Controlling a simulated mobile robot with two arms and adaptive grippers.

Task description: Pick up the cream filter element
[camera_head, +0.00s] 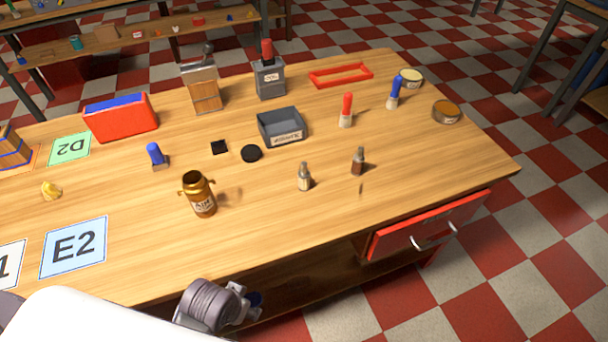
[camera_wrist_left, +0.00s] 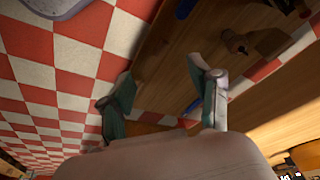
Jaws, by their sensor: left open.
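I cannot surely make out the cream filter element. A cream-topped round piece (camera_head: 411,77) lies at the far right corner of the table, and a small pale yellow piece (camera_head: 51,190) lies at the left; I cannot tell if either is it. My left arm comes in at the bottom of the head view, in front of the table edge, its gripper mostly hidden there. In the left wrist view my left gripper (camera_wrist_left: 156,88) has its two fingers spread, with nothing between them. My right gripper is not in view.
The wooden table (camera_head: 300,235) holds a brown jar (camera_head: 199,194), a grey bin (camera_head: 282,127), a red box (camera_head: 120,117), stamps and small bottles. A red drawer (camera_head: 425,225) stands out at the front right.

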